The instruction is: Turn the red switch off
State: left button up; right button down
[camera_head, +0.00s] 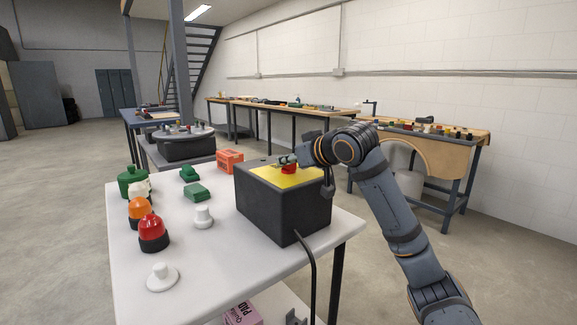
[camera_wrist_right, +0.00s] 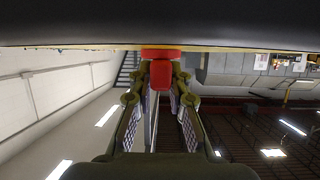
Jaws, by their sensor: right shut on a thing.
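The red switch (camera_head: 289,169) sits on the yellow top plate (camera_head: 300,181) of a black box (camera_head: 275,212) on the white table. My right gripper (camera_head: 284,160) reaches it from the right, low over the plate. In the right wrist view, the red switch (camera_wrist_right: 161,74) lies between the fingertips of my right gripper (camera_wrist_right: 160,88), which is shut on it. The gripper partly hides the switch in the head view, so its exact setting is unclear. My left gripper is not in view.
The white table (camera_head: 190,285) also holds an orange dome light (camera_head: 139,208), a red dome light (camera_head: 152,230), white knobs, green parts and an orange block (camera_head: 229,160). A black cable (camera_head: 309,270) hangs off its front. Workbenches stand behind.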

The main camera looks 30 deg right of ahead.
jog(key=shift+n+y, duration=0.5)
jog(key=shift+y, duration=0.1)
jog(key=c, duration=1.3)
grip_release()
jog(key=shift+y, duration=0.3)
notch_tip(320, 180, up, 10)
